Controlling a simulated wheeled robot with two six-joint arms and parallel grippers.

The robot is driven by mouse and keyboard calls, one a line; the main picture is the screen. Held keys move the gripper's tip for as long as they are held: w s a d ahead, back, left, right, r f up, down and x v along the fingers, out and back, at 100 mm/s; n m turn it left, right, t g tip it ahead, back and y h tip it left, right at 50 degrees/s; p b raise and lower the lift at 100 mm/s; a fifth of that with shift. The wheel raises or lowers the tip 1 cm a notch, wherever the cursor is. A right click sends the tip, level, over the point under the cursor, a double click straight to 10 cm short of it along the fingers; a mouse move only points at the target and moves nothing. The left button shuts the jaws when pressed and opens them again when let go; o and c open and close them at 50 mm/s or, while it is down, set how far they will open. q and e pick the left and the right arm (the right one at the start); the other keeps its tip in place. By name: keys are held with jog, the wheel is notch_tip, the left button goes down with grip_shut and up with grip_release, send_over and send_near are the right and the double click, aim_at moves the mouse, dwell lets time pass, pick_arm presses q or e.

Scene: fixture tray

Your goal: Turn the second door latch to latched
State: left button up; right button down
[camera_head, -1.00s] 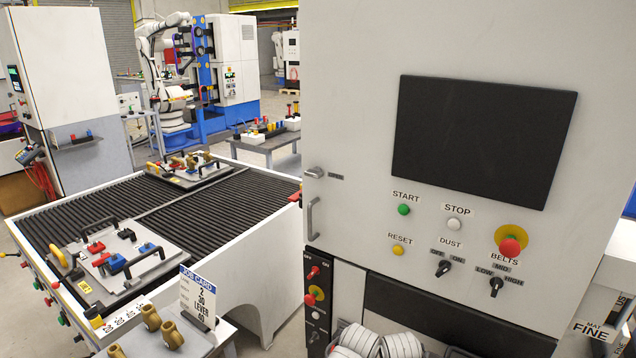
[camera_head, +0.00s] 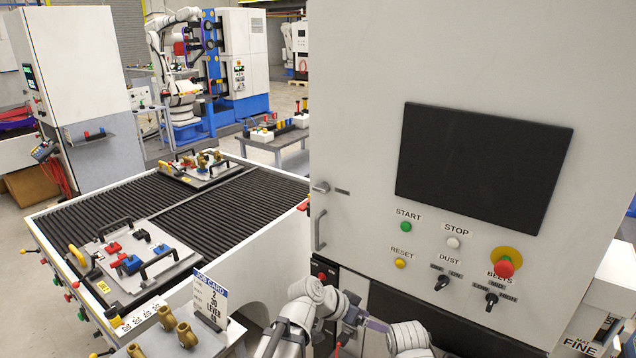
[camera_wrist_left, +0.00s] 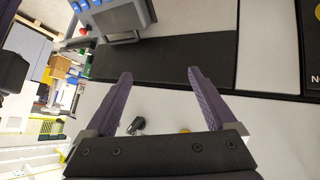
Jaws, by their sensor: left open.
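My right gripper does not show.
A vertical door handle (camera_head: 319,230) is below the latch. The control panel has a dark screen (camera_head: 483,165), a green button (camera_head: 406,227) and a red emergency knob (camera_head: 503,267). A ribbed table (camera_head: 120,222) with fixture plates stands left. A job card (camera_head: 210,300) stands in front.

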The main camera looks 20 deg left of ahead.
pick_arm(q)
jog(key=w+a+r+t+h+p, duration=0.1)
jog(key=w+a+r+t+p, duration=0.1)
jog(key=w+a+r+t, duration=0.3)
jog(key=w+a+r+p, duration=0.1)
jog(key=w+a+r, duration=0.2)
jog(key=r, duration=0.4)
jog(key=n+t+y+p, duration=0.3)
jog(key=t, duration=0.4)
send_near(319, 191)
jog(key=w, duration=0.2)
jog(key=x, duration=0.7)
jog(key=shift+w+d+r, duration=0.1)
jog(key=shift+w+d, duration=0.2)
jog(key=shift+d, duration=0.05)
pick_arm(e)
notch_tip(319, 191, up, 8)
pick_arm(q)
jog(key=shift+s, duration=0.1)
jog(key=c, duration=1.4)
